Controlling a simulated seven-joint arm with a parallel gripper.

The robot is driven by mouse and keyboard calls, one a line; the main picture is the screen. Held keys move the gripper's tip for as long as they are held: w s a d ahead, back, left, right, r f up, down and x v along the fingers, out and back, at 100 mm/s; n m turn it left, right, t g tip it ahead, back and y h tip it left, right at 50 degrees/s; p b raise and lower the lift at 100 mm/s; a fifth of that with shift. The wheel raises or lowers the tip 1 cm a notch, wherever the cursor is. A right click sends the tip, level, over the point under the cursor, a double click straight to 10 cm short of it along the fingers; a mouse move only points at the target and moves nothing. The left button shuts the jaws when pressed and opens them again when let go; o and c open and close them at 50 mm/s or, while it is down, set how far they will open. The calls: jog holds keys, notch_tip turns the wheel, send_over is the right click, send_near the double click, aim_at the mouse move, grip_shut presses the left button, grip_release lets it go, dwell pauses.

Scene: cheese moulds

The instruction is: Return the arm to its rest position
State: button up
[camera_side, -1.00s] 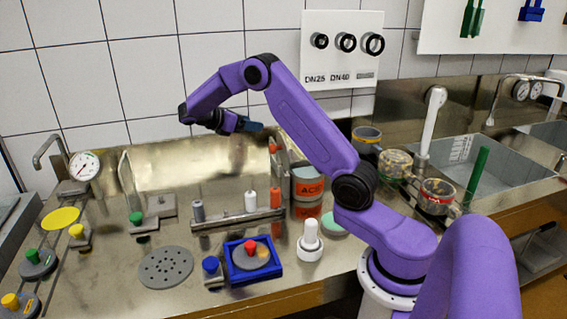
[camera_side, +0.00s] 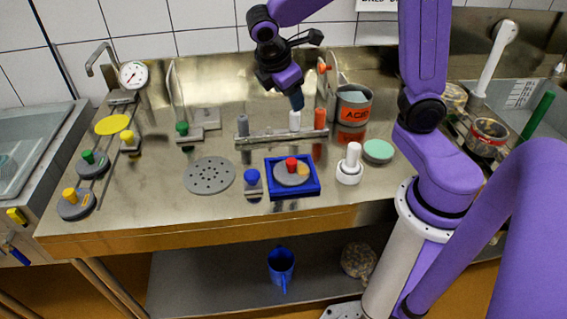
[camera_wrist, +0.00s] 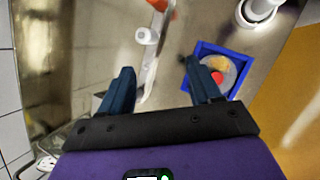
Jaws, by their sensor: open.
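My gripper (camera_side: 297,101) points down above the steel worktop, close over the metal rack bar (camera_side: 280,137) and its white peg (camera_side: 295,121) in the side view. In the wrist view my gripper (camera_wrist: 162,86) shows two dark blue fingers spread apart with nothing between them. The blue square tray (camera_side: 311,181) with a red-knobbed grey disc (camera_side: 291,176) stands in front of the bar. The tray (camera_wrist: 240,60) is also in the wrist view, partly behind the right finger.
An ACID container (camera_side: 353,112) stands close to the right of my gripper. A white-knobbed piece (camera_side: 350,166) and a mint disc (camera_side: 378,150) are to the right. A perforated grey disc (camera_side: 210,176) lies left. The worktop's front strip is mostly clear.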

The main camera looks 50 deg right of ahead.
jog(key=s+a+f+y, duration=0.1)
jog(key=s+a+y, duration=0.2)
jog(key=s, duration=0.7)
jog(key=s+a+f+m+y, duration=0.1)
jog(key=s+a+y, duration=0.1)
jog(key=s, duration=0.9)
jog(key=shift+a+f+g+y, duration=0.2)
jog(key=shift+a+g+y, duration=0.1)
jog(key=shift+a+y, duration=0.15)
jog(key=shift+w, duration=0.1)
